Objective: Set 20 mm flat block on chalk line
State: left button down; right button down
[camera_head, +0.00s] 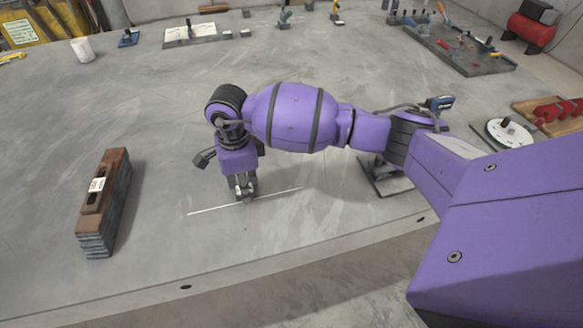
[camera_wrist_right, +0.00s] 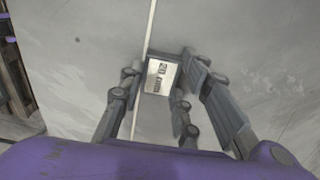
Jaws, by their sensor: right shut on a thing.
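The chalk line (camera_head: 213,209) is a thin white stroke on the grey table; in the right wrist view the line (camera_wrist_right: 151,28) runs down to the block. My right gripper (camera_head: 243,194) points down over the line in the head view. In the right wrist view my right gripper (camera_wrist_right: 160,82) is shut on the flat block (camera_wrist_right: 160,78), whose pale label reads "20 mm". The block lies over the line's path, with the line meeting its far edge near the left. I cannot tell whether it touches the table. My left gripper is out of view.
A stack of dark plates topped by a brown slotted block (camera_head: 105,184) stands at left. A tool tray (camera_head: 460,50) is at the far right. A round white dial (camera_head: 509,133) and a wooden board with red parts (camera_head: 558,115) lie at right. The table around the line is clear.

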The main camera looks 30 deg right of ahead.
jog(key=c, duration=1.3)
grip_release()
jog(key=shift+w, duration=0.1)
jog(key=shift+r, duration=0.1)
jog(key=shift+r, duration=0.25)
notch_tip(320, 180, up, 12)
jog(key=shift+f, duration=0.2)
jog(key=shift+f, duration=0.1)
